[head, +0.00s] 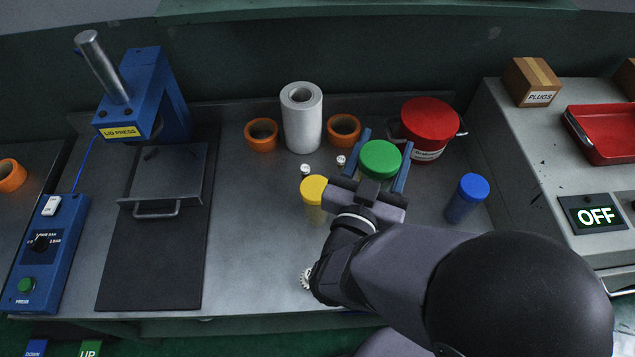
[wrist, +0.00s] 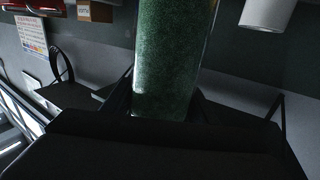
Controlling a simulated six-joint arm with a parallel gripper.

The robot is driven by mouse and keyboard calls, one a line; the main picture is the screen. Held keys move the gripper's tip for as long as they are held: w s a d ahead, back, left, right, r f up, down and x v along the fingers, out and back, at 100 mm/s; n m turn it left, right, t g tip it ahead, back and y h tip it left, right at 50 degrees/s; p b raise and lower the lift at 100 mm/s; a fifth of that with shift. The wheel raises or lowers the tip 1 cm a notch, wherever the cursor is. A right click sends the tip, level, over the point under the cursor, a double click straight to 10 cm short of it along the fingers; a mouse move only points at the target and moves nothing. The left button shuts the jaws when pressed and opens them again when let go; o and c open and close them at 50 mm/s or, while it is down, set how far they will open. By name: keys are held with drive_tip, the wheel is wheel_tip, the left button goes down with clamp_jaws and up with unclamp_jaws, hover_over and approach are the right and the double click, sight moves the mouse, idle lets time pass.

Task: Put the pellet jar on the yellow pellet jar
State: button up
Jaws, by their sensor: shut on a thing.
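My gripper (head: 384,160) is shut on the green-lidded pellet jar (head: 380,157), its two blue fingers on either side of it. The jar's clear body full of green pellets fills the middle of the wrist view (wrist: 175,60). The yellow pellet jar (head: 313,192) stands upright on the bench, just left of my gripper and apart from the held jar. Its lid is bare. A blue-lidded jar (head: 467,198) stands to the right.
A red-lidded pot (head: 428,125) stands behind the held jar. A white roll (head: 302,118) and orange rings (head: 262,134) line the back. Two small white-topped items (head: 305,169) stand behind the yellow jar. The lid press (head: 145,100) is at left; bench between is clear.

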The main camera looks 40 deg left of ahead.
drive_tip(key=s+a+r+n+y, duration=0.1)
drive_tip(key=s+a+r+y, duration=0.1)
drive_tip(key=a+r, duration=0.55)
drive_tip(key=s+a+f+n+g+y+p, duration=0.1)
drive_tip(key=a+f+n+g+y, duration=0.1)
drive_tip(key=a+f, duration=0.3)
drive_tip(key=shift+s+f, duration=0.15)
drive_tip(key=shift+f, duration=0.75)
drive_tip(key=shift+a+f, duration=0.1)
drive_tip(key=shift+f+p, duration=0.35)
drive_tip(key=shift+f, duration=1.65)
drive_tip(key=shift+f, duration=0.1)
drive_tip(key=o, duration=1.3)
